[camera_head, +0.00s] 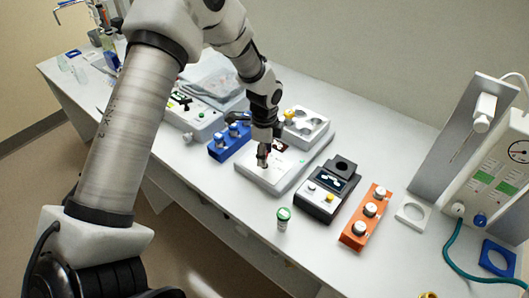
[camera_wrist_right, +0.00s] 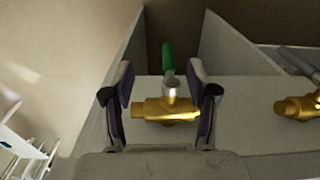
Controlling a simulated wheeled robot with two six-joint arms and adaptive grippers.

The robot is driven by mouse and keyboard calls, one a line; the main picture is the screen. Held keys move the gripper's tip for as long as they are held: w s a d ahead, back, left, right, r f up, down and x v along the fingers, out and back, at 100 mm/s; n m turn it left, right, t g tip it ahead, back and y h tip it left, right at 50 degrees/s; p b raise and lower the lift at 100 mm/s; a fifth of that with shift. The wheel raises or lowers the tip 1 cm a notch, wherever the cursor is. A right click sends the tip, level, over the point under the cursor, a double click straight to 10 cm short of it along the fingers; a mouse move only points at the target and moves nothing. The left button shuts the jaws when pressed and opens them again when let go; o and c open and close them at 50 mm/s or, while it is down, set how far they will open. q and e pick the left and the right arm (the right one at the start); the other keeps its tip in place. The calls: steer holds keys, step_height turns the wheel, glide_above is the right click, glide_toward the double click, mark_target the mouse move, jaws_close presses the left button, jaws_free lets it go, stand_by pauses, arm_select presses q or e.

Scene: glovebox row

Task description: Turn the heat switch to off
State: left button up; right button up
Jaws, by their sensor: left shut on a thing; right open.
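A low white device (camera_head: 243,178) with a flat top and dark and red markings lies mid-bench in the head view. My left gripper (camera_head: 263,158) points down onto its top and is shut on a small part there. This is likely the heat switch, but the fingers hide it, so its setting cannot be read. My right gripper (camera_wrist_right: 161,88) shows in the right wrist view with its fingers open and apart. Beyond and between them is a brass valve (camera_wrist_right: 165,110) with a green lever (camera_wrist_right: 168,58).
Right of the white device stand a dark-topped instrument (camera_head: 327,190), an orange rack (camera_head: 364,222) with white-capped vials and a green-capped vial (camera_head: 283,217). A blue rack (camera_head: 228,142) is close on the left. A second brass fitting (camera_wrist_right: 298,105) is right of the valve.

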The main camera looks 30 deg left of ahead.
arm_select(q)
steer(key=shift+s+f+n, duration=0.1)
steer(key=shift+s+n, duration=0.05)
steer(key=shift+n, duration=0.15)
steer(key=n+p, duration=0.1)
steer(key=n, duration=0.2)
steer(key=shift+s+f+n+p, duration=0.1)
steer(key=shift+n+p, duration=0.7)
steer(key=shift+n, duration=1.9)
steer(key=o, duration=1.2)
steer(key=shift+c, duration=0.2)
steer(key=shift+w, duration=0.2)
